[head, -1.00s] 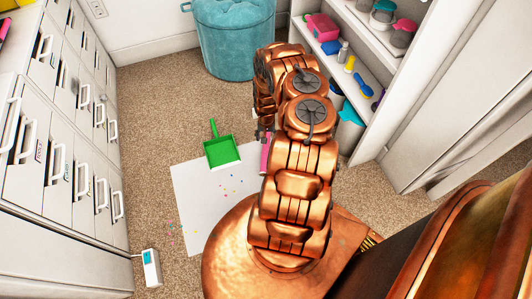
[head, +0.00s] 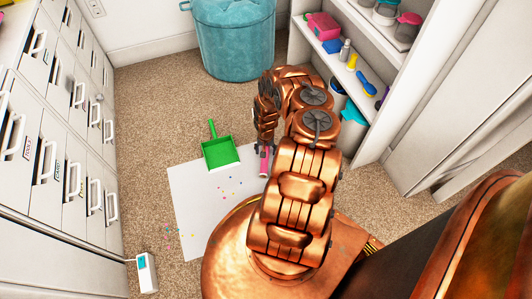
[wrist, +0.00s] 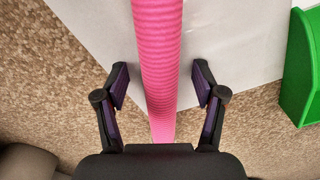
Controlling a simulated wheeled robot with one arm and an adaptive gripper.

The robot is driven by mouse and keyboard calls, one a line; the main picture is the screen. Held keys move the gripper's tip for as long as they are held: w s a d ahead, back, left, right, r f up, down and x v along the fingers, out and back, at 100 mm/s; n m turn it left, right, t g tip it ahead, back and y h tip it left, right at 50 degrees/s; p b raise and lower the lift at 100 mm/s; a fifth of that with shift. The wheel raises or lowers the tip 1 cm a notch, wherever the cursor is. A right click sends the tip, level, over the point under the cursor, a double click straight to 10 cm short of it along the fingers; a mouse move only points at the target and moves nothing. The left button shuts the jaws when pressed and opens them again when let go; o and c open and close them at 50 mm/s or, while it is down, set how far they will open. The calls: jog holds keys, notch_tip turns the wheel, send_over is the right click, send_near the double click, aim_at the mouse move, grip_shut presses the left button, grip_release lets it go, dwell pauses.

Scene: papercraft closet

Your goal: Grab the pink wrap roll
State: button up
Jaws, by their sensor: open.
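The pink wrap roll (wrist: 159,60) is a long ribbed pink cylinder. In the wrist view it runs from the top edge down between my open fingers to the palm edge. My gripper (wrist: 160,88) has one finger on each side of the roll, with a visible gap on both sides. In the head view a short part of the pink roll (head: 264,161) shows beside my arm, just below my gripper (head: 265,143). My arm hides the rest of it.
A white sheet (head: 200,205) with small colored bits lies on the carpet. A green dustpan (head: 220,152) rests at its far edge. A teal bin (head: 235,40) stands at the back, drawers (head: 60,130) at left, shelves (head: 350,75) at right.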

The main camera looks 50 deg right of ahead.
jog(key=c, duration=1.3)
jog(key=shift+r, duration=0.1)
